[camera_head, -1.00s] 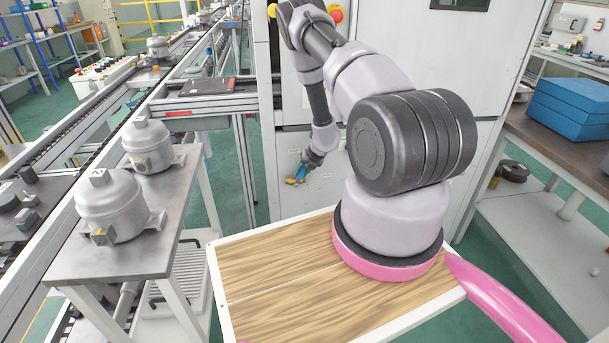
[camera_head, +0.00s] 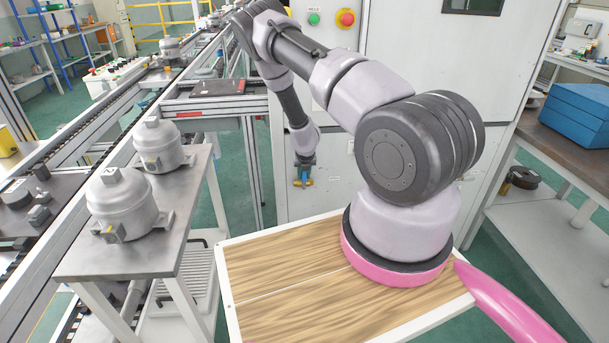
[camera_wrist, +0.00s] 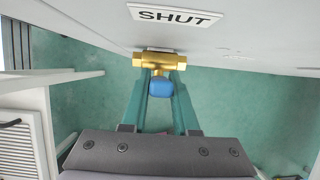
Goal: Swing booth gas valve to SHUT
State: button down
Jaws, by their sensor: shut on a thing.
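The gas valve has a brass body (camera_wrist: 160,61) mounted on the booth's white front panel, with a blue handle (camera_wrist: 162,87). In the wrist view the handle points back toward my wrist, between my two green fingers. My gripper (camera_wrist: 162,76) is shut on the handle, with its fingertips close to the brass body. A SHUT label (camera_wrist: 175,16) is on the panel just above the valve. In the head view my gripper (camera_head: 303,170) hangs nearly upright low at the panel, with the brass body (camera_head: 302,183) small at its tip.
The booth panel (camera_head: 430,60) carries a green button and a red button on yellow. A grey table (camera_head: 130,255) with two compressor housings stands at left beside the conveyor. A workbench (camera_head: 565,155) with a blue box is at right. Green floor is open below the valve.

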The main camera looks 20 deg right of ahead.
jog(key=c, duration=0.7)
grip_release()
jog(key=v, duration=1)
jog(key=shift+s+r, duration=0.1)
jog(key=shift+r, duration=0.25)
